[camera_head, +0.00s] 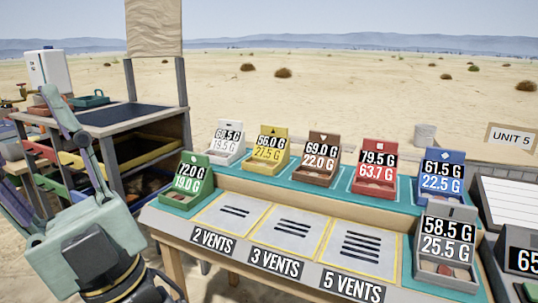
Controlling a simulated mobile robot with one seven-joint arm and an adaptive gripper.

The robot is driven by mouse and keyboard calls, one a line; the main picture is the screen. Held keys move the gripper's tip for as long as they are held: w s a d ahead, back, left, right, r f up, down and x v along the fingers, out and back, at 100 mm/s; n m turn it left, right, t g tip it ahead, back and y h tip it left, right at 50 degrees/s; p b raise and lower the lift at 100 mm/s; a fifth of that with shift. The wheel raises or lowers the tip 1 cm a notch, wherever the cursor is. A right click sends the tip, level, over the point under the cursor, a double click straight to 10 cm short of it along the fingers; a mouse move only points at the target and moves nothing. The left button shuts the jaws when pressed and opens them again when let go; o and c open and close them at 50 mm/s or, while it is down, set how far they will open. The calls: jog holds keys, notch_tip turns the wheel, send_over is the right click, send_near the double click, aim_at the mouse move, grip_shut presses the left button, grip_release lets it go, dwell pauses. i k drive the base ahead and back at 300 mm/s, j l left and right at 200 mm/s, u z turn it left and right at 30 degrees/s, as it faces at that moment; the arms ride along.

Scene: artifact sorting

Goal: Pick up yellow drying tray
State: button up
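A yellow tray (152,152) with a dark inside sits in the wooden rack under the dark-topped bench at left. A yellow bin (270,156) marked 66.0 G and 27.5 G stands in the back row of the sorting table.
The sorting table (213,252) holds several coloured, labelled bins and three vent-marked cards. The bench (118,116) carries a teal tray (90,100) and a white container (50,70). Open sand lies beyond.

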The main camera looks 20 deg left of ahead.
aim_at(271, 153)
jog(key=i+l+u, duration=0.25)
jog(key=i+l, duration=0.15)
jog(key=i, duration=1)
